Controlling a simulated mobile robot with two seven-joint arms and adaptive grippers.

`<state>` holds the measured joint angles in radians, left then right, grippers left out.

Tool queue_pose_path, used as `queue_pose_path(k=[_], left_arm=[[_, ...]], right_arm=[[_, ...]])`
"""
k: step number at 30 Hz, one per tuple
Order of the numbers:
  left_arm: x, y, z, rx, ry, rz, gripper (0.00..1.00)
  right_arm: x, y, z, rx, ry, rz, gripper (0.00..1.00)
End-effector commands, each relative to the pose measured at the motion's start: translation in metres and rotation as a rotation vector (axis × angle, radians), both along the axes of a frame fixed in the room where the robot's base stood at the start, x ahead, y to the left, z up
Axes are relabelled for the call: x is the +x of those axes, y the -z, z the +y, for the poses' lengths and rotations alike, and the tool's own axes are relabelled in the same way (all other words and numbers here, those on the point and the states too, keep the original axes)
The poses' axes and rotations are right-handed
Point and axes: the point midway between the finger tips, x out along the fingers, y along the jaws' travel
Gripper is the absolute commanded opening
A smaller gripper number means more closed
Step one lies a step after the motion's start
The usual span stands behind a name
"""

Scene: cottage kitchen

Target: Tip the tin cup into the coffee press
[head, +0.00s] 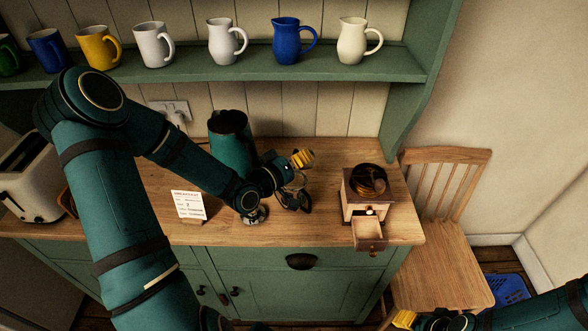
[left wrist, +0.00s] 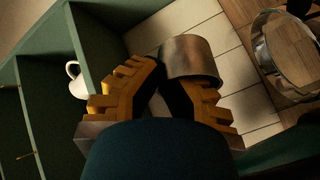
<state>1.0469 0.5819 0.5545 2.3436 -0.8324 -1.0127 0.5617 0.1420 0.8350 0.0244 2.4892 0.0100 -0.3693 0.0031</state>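The tin cup (left wrist: 190,55) is a dull grey metal cylinder at the fingertips of my left gripper (left wrist: 162,80) in the left wrist view. The yellow fingers converge beside it and look shut on it, probably at its handle; the contact is hidden. In the head view my left gripper (head: 300,160) is above the counter, and I cannot make out the cup clearly there. The coffee press (head: 293,198), glass with metal parts, stands just below the gripper. Its rounded rim (left wrist: 268,58) shows right of the cup, apart from it. My right gripper (head: 405,319) is partly visible at the bottom edge.
A coffee grinder (head: 350,207) with its drawer open stands at the counter's right. A card (head: 188,204) stands left of my wrist, a dark green open vessel (head: 228,125) behind it. A toaster (head: 32,180) is far left. A shelf (head: 190,72) holds several mugs and jugs.

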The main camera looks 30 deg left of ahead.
Motion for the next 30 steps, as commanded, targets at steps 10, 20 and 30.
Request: queue_pose_path(k=[10,20,30], left_arm=[[0.009,-0.016,-0.007,0.141,0.006,0.157,0.0],[0.017,-0.013,-0.011,0.298,0.007,0.341,0.0],[0.023,-0.011,-0.014,0.403,0.007,0.471,0.0]], right_arm=[[-0.001,-0.036,-0.002,0.006,0.0,-0.001,0.47],[-0.001,-0.042,-0.002,0.007,-0.001,-0.001,0.47],[-0.001,-0.028,-0.002,0.006,0.0,-0.001,0.47]])
